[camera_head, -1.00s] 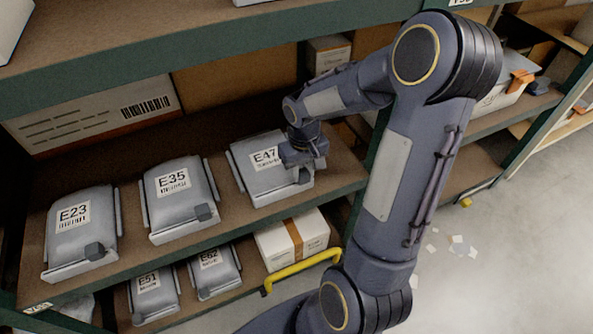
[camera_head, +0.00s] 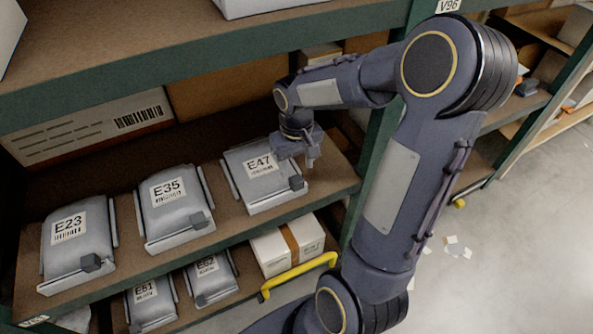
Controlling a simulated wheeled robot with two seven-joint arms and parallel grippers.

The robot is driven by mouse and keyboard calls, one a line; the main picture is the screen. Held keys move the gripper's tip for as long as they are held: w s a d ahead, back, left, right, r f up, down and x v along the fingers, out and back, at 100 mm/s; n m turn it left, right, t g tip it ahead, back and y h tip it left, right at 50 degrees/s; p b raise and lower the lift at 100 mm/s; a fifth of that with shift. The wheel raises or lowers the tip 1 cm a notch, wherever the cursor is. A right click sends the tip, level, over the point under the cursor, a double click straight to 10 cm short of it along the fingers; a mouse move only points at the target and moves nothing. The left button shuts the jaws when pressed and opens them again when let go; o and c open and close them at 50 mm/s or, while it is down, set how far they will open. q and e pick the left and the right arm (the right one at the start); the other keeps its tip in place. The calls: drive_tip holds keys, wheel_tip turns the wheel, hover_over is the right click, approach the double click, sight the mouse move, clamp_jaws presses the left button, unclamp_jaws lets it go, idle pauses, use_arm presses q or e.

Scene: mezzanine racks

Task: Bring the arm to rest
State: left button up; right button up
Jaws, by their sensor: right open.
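My right arm comes up from the bottom and bends over to the shelf. My right gripper (camera_head: 309,162) is open and points down, just above the right side of the grey package marked E47 (camera_head: 245,180). I see nothing held in it; a small gap seems to show between it and the package, though part of the package's right side is hidden. E47 lies on the middle shelf (camera_head: 325,190), to the right of packages E35 (camera_head: 165,220) and E23 (camera_head: 65,258). My left gripper is not in view.
A green upright (camera_head: 375,150) stands behind the arm. Below are packages E51 (camera_head: 152,303) and E62 (camera_head: 212,282), a white box (camera_head: 270,255) and a yellow handle (camera_head: 300,276). Open floor (camera_head: 520,250) lies at right.

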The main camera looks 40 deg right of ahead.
drive_tip(key=shift+r, duration=1.15)
drive_tip(key=shift+r, duration=0.15)
drive_tip(key=s+a+r+n+t+y, duration=0.2)
drive_tip(key=s+a+r+t+y, duration=0.3)
drive_tip(key=s+a, duration=0.95)
wheel_tip(320, 180, up, 10)
drive_tip(key=d+m+h+p, duration=0.1)
drive_tip(key=p, duration=0.7)
drive_tip(key=shift+t+p, duration=0.3)
drive_tip(key=shift+p, duration=0.05)
drive_tip(key=shift+d, duration=0.1)
